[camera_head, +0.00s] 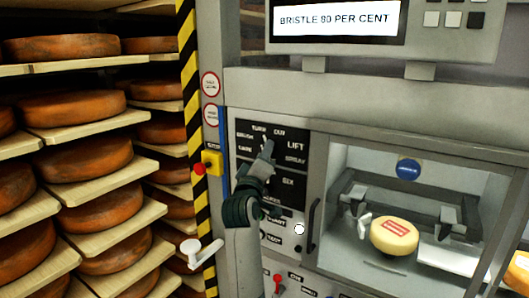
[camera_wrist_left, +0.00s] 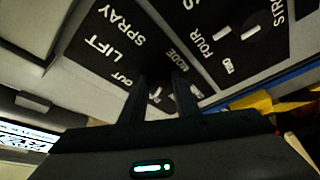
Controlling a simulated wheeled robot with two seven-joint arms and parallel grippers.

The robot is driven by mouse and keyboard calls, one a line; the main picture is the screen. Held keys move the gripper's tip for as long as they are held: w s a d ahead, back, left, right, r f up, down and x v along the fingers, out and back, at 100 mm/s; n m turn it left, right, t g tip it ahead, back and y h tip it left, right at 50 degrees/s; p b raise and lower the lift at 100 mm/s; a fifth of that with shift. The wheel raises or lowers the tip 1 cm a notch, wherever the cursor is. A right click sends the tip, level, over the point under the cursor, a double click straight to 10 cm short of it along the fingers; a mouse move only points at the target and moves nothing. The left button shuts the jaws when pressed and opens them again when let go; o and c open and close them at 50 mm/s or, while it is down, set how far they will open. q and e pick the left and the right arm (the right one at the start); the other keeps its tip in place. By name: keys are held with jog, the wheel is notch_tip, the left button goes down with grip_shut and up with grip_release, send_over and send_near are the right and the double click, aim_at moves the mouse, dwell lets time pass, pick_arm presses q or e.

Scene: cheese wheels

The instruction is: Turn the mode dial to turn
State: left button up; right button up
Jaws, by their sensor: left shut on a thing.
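My right gripper is in neither view.
A display (camera_head: 335,19) above reads BRISTLE 80 PER CENT. Right of the panel, a window bay holds a yellow cheese wheel (camera_head: 394,237). A yellow box with a red button (camera_head: 199,169) and a striped post (camera_head: 190,85) stand left. Shelves of orange cheese wheels (camera_head: 73,108) fill the left.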

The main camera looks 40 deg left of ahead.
pick_arm(q)
jog(key=o, duration=1)
jog(key=shift+s, duration=0.1)
jog(key=p+v, duration=0.3)
jog(key=v, duration=1.4)
jog(key=shift+f+p, duration=0.15)
jog(key=shift+p, duration=0.15)
